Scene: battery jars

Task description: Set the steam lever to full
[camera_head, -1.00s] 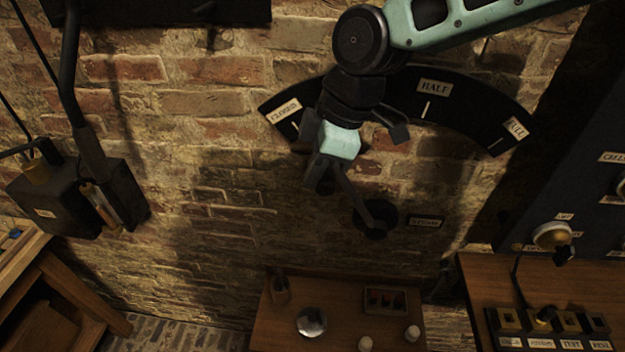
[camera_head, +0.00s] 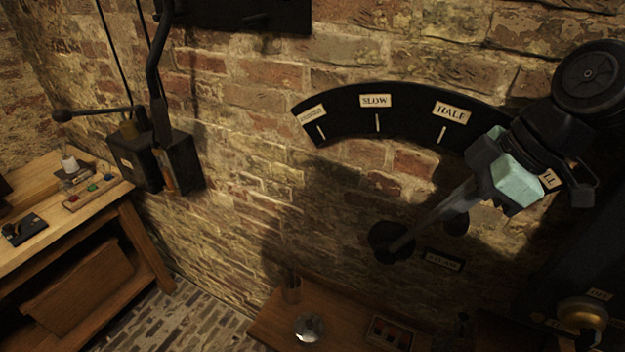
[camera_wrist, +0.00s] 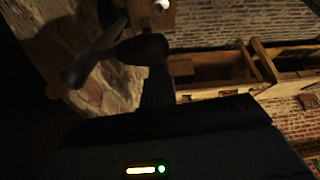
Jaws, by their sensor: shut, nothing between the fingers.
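The steam lever (camera_head: 430,222) is a grey rod rising to the right from a dark round pivot (camera_head: 388,243) on the brick wall. It points between the HALF label (camera_head: 450,111) and the partly hidden FULL label (camera_head: 548,178), nearer FULL. My gripper (camera_head: 482,182) is shut at the lever's outer end, with its body covering that end and part of the dial. I cannot tell whether it touches the lever. In the wrist view, a grey rod (camera_wrist: 92,62) and a dark rounded shape show dimly. The black curved dial (camera_head: 400,100) also bears a SLOW label.
A STEAM plate (camera_head: 443,260) sits below right of the pivot. A small wooden table (camera_head: 270,322) with a glass and a round shiny object stands below. A dark wall box (camera_head: 180,160) and a wooden bench (camera_head: 60,240) are at left. A dark panel fills the right.

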